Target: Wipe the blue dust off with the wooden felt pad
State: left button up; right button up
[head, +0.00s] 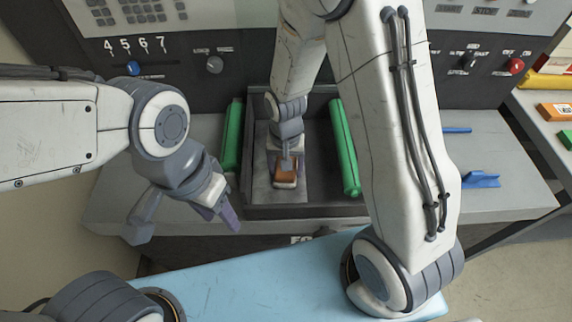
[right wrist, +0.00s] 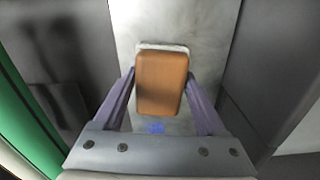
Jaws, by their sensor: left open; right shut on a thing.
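The wooden felt pad (head: 286,172) is an orange-brown block with a pale felt edge, over the grey metal plate (head: 262,190) in the dark tray. My right gripper (head: 287,160) is shut on the pad; the right wrist view shows its fingers (right wrist: 162,95) on both sides of the block. I cannot tell whether the felt touches the plate. A small patch of blue dust (right wrist: 156,128) shows on the plate just below the pad in the right wrist view. In the head view I cannot make out the dust. My left gripper (head: 228,212) is open and empty, left of the tray.
Green rollers (head: 232,135) and (head: 344,148) flank the dark tray (head: 318,211). The control panel with knobs stands behind. Blue objects (head: 481,180) lie on the grey bench at right. A side table (head: 540,128) holds yellow and orange items.

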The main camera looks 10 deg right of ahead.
notch_tip(320, 180, up, 5)
jog(key=p, duration=0.3)
jog(key=shift+s+f, duration=0.1)
jog(key=shift+f, duration=0.05)
notch_tip(320, 180, up, 4)
jog(key=p, duration=0.3)
jog(key=shift+p, duration=0.4)
jog(key=shift+f, duration=0.1)
